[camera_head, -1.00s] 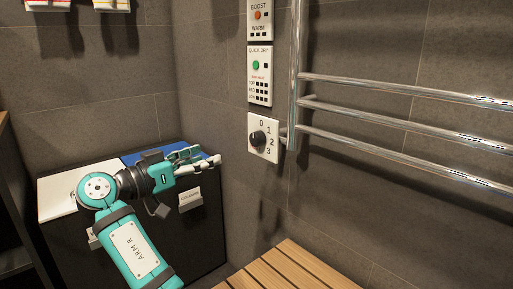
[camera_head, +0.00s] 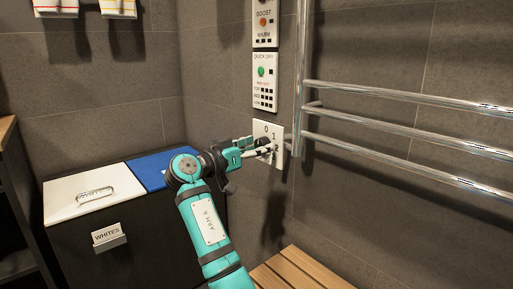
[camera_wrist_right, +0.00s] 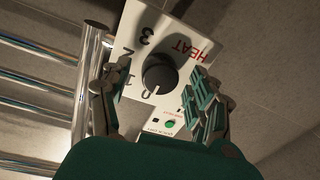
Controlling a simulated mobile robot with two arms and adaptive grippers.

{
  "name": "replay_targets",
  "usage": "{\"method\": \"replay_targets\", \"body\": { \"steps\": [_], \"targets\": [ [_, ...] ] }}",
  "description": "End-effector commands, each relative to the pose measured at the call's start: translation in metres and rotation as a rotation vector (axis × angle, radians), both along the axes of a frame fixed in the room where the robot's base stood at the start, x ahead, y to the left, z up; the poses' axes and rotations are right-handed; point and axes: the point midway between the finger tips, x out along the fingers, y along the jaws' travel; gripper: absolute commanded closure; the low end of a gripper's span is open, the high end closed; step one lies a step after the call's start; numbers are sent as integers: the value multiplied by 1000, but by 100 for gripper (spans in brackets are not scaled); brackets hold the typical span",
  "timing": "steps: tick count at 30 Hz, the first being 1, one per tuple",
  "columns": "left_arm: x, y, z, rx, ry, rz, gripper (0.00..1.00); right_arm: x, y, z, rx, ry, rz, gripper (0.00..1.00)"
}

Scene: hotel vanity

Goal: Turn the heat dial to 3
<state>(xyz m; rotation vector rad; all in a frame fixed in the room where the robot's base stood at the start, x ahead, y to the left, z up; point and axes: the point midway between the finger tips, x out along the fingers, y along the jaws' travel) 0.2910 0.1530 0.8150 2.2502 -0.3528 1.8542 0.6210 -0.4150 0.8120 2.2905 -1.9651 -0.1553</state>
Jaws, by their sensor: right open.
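The heat dial (camera_wrist_right: 160,76) is a round dark knob on a white plate (camera_wrist_right: 140,32) marked HEAT with numbers 0 to 3. In the right wrist view its white pointer mark is by the 0. The plate also shows on the wall in the head view (camera_head: 262,128), where my gripper hides the knob. My right gripper (camera_head: 270,150) is at the plate, open. In the right wrist view its fingers (camera_wrist_right: 155,100) stand on either side of the knob, with gaps between them and it. My left gripper is not in view.
A chrome towel rail (camera_head: 400,135) runs just right of the plate. Above are a QUICK DRY panel (camera_head: 264,80) and a BOOST panel (camera_head: 264,24). A wooden slatted bench (camera_head: 305,270) is below. A bin with white (camera_head: 75,192) and blue (camera_head: 150,170) lids stands left.

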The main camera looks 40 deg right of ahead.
Motion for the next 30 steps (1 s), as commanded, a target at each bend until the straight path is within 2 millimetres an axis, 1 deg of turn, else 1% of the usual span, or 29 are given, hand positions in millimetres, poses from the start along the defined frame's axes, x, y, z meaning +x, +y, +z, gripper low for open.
{"method": "replay_targets", "body": {
  "steps": [5, 6, 18, 26, 30],
  "targets": [
    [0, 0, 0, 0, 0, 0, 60, 0, 0, 0, 0, 0, 0, 38],
    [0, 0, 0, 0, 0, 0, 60, 0, 0, 0, 0, 0, 0, 41],
    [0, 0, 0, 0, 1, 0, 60, 0, 0, 0, 0, 0, 0, 93],
    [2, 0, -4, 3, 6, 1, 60, 0, 0, -1, 2, -23, 0, 94],
    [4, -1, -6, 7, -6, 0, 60, 0, 0, -2, 6, -78, 1, 94]
  ]
}}
